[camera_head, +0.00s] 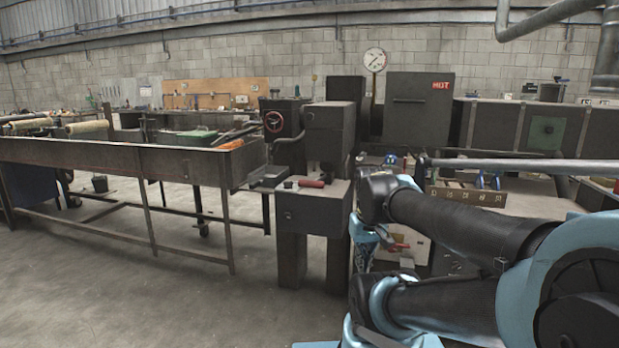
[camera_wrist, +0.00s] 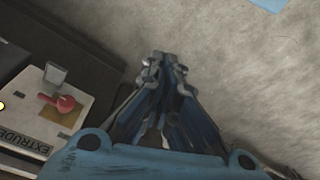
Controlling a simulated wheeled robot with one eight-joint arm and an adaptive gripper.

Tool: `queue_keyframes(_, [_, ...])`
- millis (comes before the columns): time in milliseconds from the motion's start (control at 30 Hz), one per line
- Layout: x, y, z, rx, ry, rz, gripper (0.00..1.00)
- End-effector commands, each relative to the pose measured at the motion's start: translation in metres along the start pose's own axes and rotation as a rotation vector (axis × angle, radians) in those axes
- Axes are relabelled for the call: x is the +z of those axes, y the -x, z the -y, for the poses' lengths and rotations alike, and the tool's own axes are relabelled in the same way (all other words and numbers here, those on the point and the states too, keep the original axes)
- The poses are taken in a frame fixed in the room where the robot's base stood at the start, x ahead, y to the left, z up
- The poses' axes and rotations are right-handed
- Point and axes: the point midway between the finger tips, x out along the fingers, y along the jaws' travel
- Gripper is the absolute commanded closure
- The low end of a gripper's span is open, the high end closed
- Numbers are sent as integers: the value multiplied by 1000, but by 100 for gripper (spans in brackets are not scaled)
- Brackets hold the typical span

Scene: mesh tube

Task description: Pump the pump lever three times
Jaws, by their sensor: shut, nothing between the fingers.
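My gripper (camera_wrist: 165,62) points down over bare concrete floor in the wrist view. Its fingertips are together and hold nothing. In the head view my arm hides much of the area around the gripper. No lever is marked as a pump lever. A long pale bar (camera_head: 530,164) runs level above my arm at the right; I cannot tell whether it is the pump lever. A red-handled lever (camera_head: 312,182) lies on a dark box left of my arm. In the wrist view a red-knobbed switch (camera_wrist: 64,103) sits on a pale panel marked EXTRUDE, left of and apart from my fingers.
A long metal trough table (camera_head: 120,158) stands at the left. A dark cabinet marked HOT (camera_head: 418,110) and a round gauge (camera_head: 375,60) stand behind. A numbered scale (camera_head: 466,196) is partly behind my arm. The floor (camera_head: 130,290) at front left is clear.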

Motion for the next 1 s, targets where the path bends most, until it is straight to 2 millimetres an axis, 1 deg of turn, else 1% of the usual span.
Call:
queue_keyframes(33, [-11,12,0,-2,27,4,100])
queue_keyframes(100, [-25,27,1,-5,75,12,100])
queue_keyframes(400, [-93,90,10,-20,288,45,100])
queue_keyframes(700, [-163,144,24,-39,498,75,100])
queue_keyframes(1000, [-233,188,44,-62,708,104,100])
